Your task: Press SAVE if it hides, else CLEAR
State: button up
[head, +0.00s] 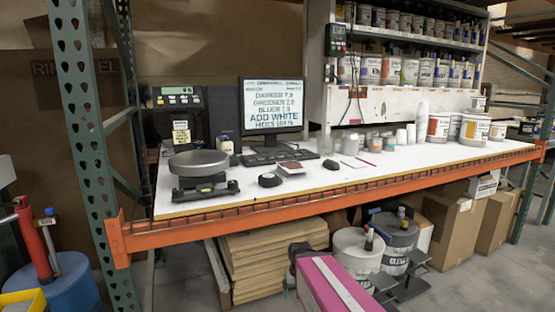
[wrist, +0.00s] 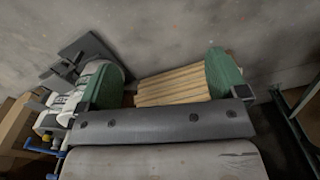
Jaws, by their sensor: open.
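The monitor (head: 272,104) stands at the back of the bench. Its lines look like DARKER, GREENER, BLUER, a larger ADD WHITE in blue, and a bottom line that seems to read HIDES with a number I cannot read for certain. I cannot make out any SAVE or CLEAR label. A keyboard (head: 277,156) lies below the monitor and a mouse (head: 330,165) beside it. My gripper (wrist: 165,80) shows in the wrist view with its two green-padded fingers wide apart and nothing between them. It points down toward the floor, away from the monitor and keyboard.
A scale (head: 202,175) with a round plate stands on the bench's left. A round black device (head: 269,180) and a small card (head: 290,168) lie at the front. The orange beam (head: 330,200) edges the bench. Boards (head: 262,262), buckets (head: 356,252) and cartons (head: 445,225) sit below.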

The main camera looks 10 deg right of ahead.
jog(key=shift+c, duration=0.3)
grip_shut()
dwell(1.5)
